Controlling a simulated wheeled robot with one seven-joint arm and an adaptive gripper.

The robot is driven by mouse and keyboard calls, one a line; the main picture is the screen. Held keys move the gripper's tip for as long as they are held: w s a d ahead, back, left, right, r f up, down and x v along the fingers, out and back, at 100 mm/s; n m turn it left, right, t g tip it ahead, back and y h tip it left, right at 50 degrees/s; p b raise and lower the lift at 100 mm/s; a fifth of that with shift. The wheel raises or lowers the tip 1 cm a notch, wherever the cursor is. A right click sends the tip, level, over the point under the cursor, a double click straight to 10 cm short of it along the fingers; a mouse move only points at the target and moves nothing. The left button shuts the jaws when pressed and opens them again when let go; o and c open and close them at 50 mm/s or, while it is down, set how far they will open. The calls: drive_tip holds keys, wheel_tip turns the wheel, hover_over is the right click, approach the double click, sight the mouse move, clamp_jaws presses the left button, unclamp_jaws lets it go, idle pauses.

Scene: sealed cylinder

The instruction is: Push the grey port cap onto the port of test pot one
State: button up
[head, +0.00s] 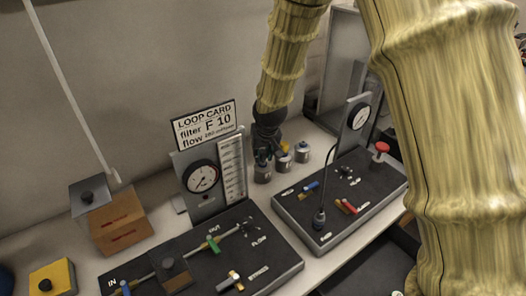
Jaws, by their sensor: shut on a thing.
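My gripper (265,155) is at the end of my yellow-sleeved arm, pointing down at the back of the bench. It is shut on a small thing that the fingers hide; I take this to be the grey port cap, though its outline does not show. Directly below the fingers stands the leftmost of three small grey metal pots (263,174). Fingers and pot overlap here, so I cannot tell whether they touch. The middle pot (283,163) and right pot (303,153) stand beside it. Pot numbers and ports are too small to make out.
A black panel (330,232) with a gauge and a red knob (382,147) lies right of the pots. Another panel (185,262) with a gauge and loop card (206,125) is at left. A brown box (122,222) and yellow block (53,278) stand further left.

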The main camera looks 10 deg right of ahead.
drive_tip(key=shift+f, duration=0.45)
drive_tip(key=o, duration=1)
drive_tip(key=shift+v, duration=6)
drive_tip(key=shift+w+r, duration=0.1)
